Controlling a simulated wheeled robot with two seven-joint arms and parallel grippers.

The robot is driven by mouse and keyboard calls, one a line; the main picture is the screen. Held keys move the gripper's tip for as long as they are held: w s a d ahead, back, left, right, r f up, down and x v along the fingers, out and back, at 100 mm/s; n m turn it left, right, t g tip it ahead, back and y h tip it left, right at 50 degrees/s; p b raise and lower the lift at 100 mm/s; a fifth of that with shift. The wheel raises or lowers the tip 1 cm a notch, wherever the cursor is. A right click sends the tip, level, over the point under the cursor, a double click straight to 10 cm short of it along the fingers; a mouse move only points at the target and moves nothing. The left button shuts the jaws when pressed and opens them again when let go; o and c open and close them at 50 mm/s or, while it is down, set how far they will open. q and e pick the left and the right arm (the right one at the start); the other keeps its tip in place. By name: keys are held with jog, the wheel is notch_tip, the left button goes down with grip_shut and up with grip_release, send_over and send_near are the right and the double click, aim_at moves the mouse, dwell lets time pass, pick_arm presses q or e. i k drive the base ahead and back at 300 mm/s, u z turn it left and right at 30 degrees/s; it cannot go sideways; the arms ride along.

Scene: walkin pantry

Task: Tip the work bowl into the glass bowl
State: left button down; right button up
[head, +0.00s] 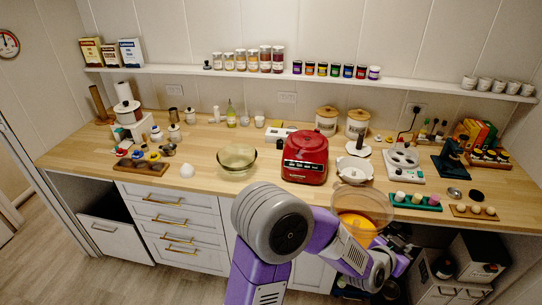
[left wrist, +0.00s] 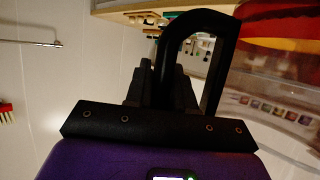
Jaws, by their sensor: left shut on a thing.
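The work bowl (head: 366,203) is a clear tub with orange contents low inside, held off the counter at its front edge, right of centre. My left gripper (head: 398,246) is at its right side, partly hidden behind my wrist. In the left wrist view the fingers (left wrist: 162,88) are shut on the black loop handle (left wrist: 222,60); the clear wall (left wrist: 275,85) and red-orange contents show beside it. I cannot tell how far the bowl is tilted. The empty-looking glass bowl (head: 237,161) stands upright on the counter, left of the red processor base (head: 305,158). My right gripper is not in view.
A green tray of small jars (head: 416,202) lies on the counter (head: 205,168) just right of the work bowl. A white round thing (head: 187,170) lies left of the glass bowl. The counter directly before the glass bowl is clear.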

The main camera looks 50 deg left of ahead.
aim_at(237, 159)
jog(key=u, duration=0.6)
jog(key=i, duration=0.85)
jog(key=u, duration=1.4)
jog(key=i, duration=0.55)
jog(key=u, duration=0.65)
